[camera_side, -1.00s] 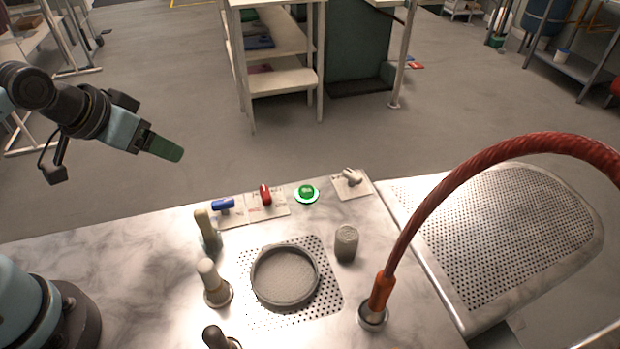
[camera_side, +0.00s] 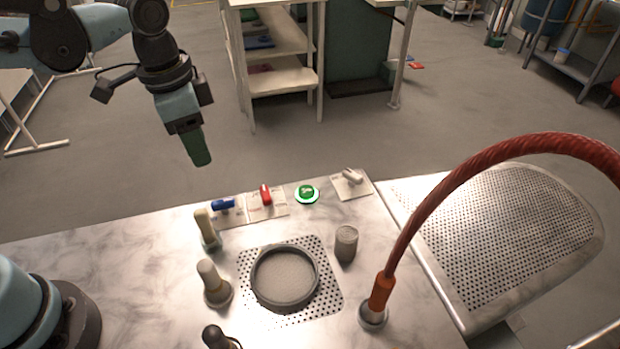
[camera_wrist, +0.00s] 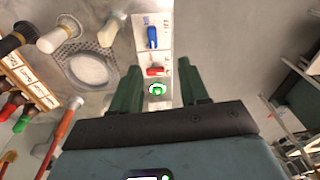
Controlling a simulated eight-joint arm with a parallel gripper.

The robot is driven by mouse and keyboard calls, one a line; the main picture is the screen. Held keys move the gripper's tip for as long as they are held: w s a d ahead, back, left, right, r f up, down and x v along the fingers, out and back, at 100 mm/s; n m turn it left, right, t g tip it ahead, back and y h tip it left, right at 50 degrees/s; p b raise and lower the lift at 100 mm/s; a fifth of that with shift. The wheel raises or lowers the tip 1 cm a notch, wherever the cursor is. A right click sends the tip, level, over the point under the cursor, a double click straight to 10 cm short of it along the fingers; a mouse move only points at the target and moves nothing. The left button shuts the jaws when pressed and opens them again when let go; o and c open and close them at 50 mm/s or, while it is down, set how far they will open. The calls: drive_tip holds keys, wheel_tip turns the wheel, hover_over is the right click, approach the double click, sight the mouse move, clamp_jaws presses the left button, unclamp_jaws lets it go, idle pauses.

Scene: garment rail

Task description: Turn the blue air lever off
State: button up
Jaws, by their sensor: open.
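The blue air lever (camera_side: 223,204) sits on a pale plate at the back edge of the metal table. It also shows in the wrist view (camera_wrist: 152,37), beyond my fingertips. My gripper (camera_side: 201,160) has green fingers and hangs above and behind the lever, pointing down, apart from it. In the wrist view the two fingers (camera_wrist: 158,75) are spread with nothing held between them. Which way the lever's off position lies is too small to read.
A red lever (camera_side: 265,194) and a green button (camera_side: 307,193) stand right of the blue lever, then a white lever (camera_side: 351,176). A cream-topped post (camera_side: 206,228) stands close in front of the blue lever. A round grey dish (camera_side: 285,279) and a red hose (camera_side: 432,208) are nearer.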

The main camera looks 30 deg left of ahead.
sight(222, 201)
drive_tip(key=shift+m+g, duration=0.6)
drive_tip(key=shift+m, duration=0.1)
drive_tip(key=f, duration=0.4)
drive_tip(key=d+f, duration=0.1)
drive_tip(key=f, duration=0.7)
drive_tip(key=shift+w+d+f, duration=0.2)
drive_tip(key=shift+w, duration=0.1)
clamp_jaws()
